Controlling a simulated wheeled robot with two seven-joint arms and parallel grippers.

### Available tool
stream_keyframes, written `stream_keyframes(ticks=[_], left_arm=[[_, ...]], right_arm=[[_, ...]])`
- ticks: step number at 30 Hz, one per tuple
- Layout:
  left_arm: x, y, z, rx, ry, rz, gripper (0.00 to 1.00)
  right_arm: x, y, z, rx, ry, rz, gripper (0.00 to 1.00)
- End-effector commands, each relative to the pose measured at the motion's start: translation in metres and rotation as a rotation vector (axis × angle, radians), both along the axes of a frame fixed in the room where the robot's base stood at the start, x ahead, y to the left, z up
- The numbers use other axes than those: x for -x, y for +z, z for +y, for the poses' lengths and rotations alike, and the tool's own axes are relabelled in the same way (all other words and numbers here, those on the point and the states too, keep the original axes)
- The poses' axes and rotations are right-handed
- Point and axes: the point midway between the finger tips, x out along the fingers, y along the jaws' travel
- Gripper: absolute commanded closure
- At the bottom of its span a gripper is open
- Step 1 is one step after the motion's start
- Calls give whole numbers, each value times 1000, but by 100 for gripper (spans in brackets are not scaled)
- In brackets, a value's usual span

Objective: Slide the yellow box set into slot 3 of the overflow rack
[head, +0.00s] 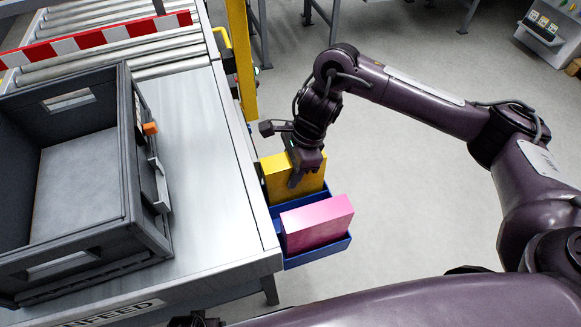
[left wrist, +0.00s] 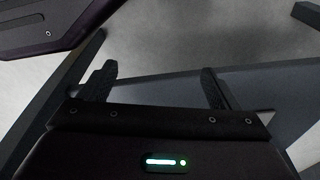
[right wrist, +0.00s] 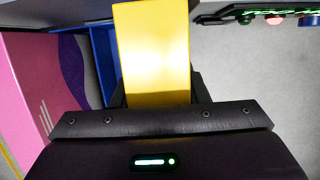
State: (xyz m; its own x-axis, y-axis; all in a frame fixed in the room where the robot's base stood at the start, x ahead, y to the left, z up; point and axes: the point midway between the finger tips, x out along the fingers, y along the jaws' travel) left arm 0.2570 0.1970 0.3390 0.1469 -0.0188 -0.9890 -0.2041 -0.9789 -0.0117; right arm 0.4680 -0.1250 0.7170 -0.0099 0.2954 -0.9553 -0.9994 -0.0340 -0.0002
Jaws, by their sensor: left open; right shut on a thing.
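The yellow box set (head: 281,181) stands upright in the far part of the blue rack (head: 335,247) at the metal table's right edge. My right gripper (head: 297,177) is shut on its top. In the right wrist view the yellow box set (right wrist: 152,50) runs up between the fingers of my right gripper (right wrist: 155,95), with the blue rack (right wrist: 103,62) behind it to the left. A pink box (head: 317,222) stands in the near part of the rack. Slot numbers do not show. My left gripper (left wrist: 160,85) is open and empty in the left wrist view.
A large empty grey crate (head: 125,185) with an orange clip sits on the metal table (head: 205,165). A roller conveyor (head: 110,40) with a red-and-white bar lies behind it. A yellow post (head: 241,60) rises beyond the rack. Floor right of the rack is clear.

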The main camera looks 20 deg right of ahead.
Motion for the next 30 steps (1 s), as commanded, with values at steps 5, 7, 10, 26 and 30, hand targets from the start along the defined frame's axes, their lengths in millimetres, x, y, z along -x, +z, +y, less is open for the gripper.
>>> stream_keyframes(ticks=[5, 7, 10, 26, 30], left_arm=[[0, 3, -2, 2, 0, 5, 16], [0, 4, -3, 2, 0, 9, 16], [-2, 7, -3, 4, -1, 3, 16], [-5, 8, -3, 3, 0, -1, 16], [-6, 8, -3, 4, 0, -2, 16]], right_arm=[[0, -3, 0, -1, -1, -2, 100], [0, -4, 0, -1, -1, -2, 100], [0, -4, 0, -1, -1, -2, 100], [0, -4, 0, -1, 0, -1, 40], [0, -4, 0, -1, 0, -1, 34]])
